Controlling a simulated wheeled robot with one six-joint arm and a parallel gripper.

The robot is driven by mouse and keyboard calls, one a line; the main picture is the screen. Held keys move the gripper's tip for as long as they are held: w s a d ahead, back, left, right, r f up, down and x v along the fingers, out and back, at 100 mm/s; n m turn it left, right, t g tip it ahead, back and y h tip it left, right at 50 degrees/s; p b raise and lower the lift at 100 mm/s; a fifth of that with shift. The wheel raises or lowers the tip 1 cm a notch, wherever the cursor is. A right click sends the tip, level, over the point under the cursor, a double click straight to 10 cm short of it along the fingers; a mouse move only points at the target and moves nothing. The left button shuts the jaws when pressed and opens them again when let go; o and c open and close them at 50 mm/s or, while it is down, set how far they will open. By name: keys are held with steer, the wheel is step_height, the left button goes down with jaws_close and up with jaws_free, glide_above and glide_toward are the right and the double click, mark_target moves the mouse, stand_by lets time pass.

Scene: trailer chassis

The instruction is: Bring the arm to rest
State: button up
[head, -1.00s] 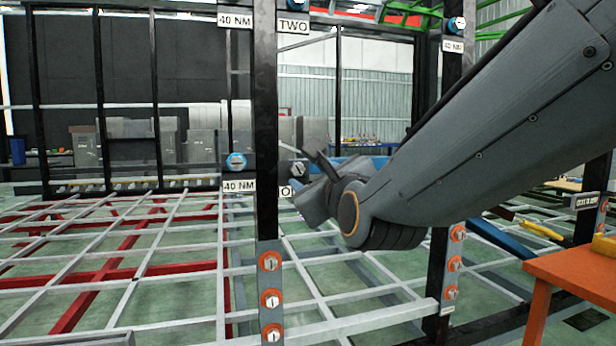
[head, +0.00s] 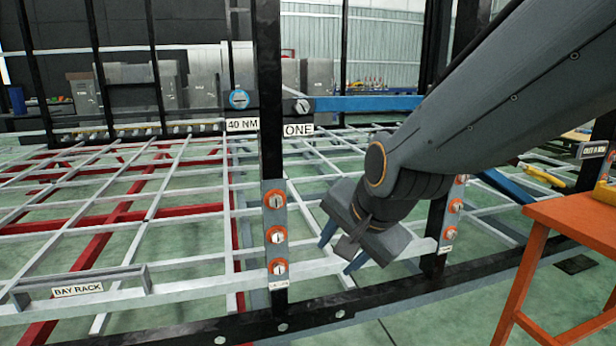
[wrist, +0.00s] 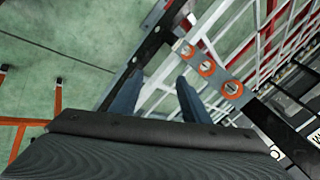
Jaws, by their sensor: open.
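My gripper (head: 341,250) hangs at the end of my grey arm in the head view, pointing down and to the left. Its two blue fingers are apart, with nothing seen between them. In the wrist view the gripper (wrist: 155,90) also shows open and empty over the chassis edge and green floor. It is right of a black post whose plate carries orange-ringed bolts (head: 276,235); whether it touches anything there I cannot tell.
The white chassis grid (head: 180,200) fills the left and middle. A sign reading BAY RACK (head: 78,290) is at lower left. A second black post (head: 436,230) stands behind my arm. An orange table (head: 575,225) is at right. Green floor (head: 440,320) lies open in front.

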steer(key=s+d+f+n+g+h, duration=0.1)
steer(key=s+d+f+n+g, duration=0.2)
steer(key=s+n, duration=0.3)
steer(key=s+d+f+n+g+h, duration=0.1)
steer(key=s+d+f+n+g, duration=0.15)
steer(key=s+n, duration=0.35)
steer(key=s+d+r+m+g+p, duration=0.1)
steer(key=d+r+p, duration=0.7)
steer(key=p, duration=0.8)
steer(key=s+m, duration=0.1)
steer(key=m, duration=0.1)
steer(key=shift+m+h, duration=0.3)
steer(key=shift+d, duration=0.1)
